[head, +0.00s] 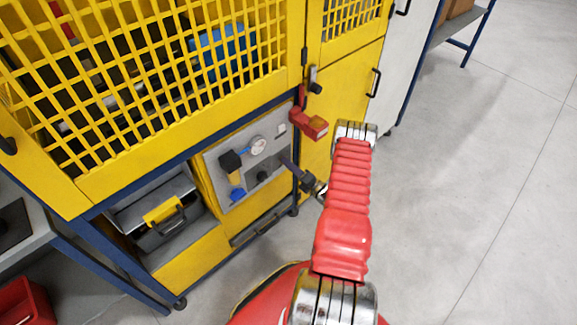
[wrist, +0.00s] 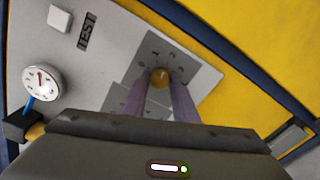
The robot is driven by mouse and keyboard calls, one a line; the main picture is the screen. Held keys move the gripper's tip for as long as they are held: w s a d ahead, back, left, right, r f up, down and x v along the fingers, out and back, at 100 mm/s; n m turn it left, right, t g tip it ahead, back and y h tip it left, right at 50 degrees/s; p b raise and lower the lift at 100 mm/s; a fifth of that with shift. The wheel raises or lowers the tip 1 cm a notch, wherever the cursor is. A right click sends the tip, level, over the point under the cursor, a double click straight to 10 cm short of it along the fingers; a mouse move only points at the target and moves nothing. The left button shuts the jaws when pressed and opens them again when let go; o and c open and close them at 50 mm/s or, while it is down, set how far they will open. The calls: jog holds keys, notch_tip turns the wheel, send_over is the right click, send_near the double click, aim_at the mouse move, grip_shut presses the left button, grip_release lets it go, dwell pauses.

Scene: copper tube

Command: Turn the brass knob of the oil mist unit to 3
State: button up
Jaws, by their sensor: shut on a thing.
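The brass knob (wrist: 160,77) sits on a grey scale plate (wrist: 205,75) in the wrist view. My gripper (wrist: 160,88) is shut on the knob, with one purple-grey finger on each side of it. I cannot tell exactly which digit the knob points to. In the head view my gripper (head: 287,162) reaches the right part of the grey panel (head: 216,163), and the knob cannot be made out there.
A grey case (head: 150,215) is left. The floor (head: 460,190) at right is clear.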

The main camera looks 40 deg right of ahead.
jog(key=m, duration=1.1)
jog(key=shift+d+f+m, duration=0.1)
jog(key=shift+d+m, duration=0.05)
jog(key=shift+m, duration=0.15)
jog(key=shift+s, duration=0.1)
jog(key=o, duration=1.1)
jog(key=shift+c, duration=0.2)
jog(key=s, duration=1.3)
jog(key=shift+s, duration=0.35)
jog(key=shift+d, duration=0.1)
